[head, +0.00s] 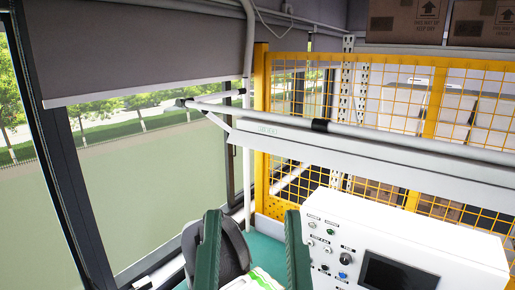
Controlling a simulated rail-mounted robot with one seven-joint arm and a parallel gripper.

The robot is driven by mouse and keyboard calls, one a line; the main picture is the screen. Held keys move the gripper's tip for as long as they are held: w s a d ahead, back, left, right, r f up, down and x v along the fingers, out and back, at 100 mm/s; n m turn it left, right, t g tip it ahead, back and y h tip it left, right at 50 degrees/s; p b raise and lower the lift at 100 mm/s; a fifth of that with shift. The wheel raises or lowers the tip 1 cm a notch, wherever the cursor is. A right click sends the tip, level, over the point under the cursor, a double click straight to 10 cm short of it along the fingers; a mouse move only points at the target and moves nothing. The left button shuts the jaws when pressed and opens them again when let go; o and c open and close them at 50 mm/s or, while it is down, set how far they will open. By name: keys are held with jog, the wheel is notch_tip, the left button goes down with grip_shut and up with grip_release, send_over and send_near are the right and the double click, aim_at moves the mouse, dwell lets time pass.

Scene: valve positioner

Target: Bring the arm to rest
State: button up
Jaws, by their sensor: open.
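My gripper (251,213) shows at the bottom middle of the head view as two dark green upright fingers. They stand wide apart, so it is open, and nothing is visibly held between the tips. A dark grey rounded part shows behind the left finger, and a white and green part shows low between the fingers; I cannot tell what either belongs to. The rest of my arm is hidden below the picture edge.
A white control box (400,235) with knobs and a dark screen stands close right of my gripper on a teal surface (266,252). A yellow mesh fence (262,140) rises behind it. A white lamp bar (350,150) hangs above. Windows fill the left.

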dwell(0.5)
grip_shut()
dwell(1.6)
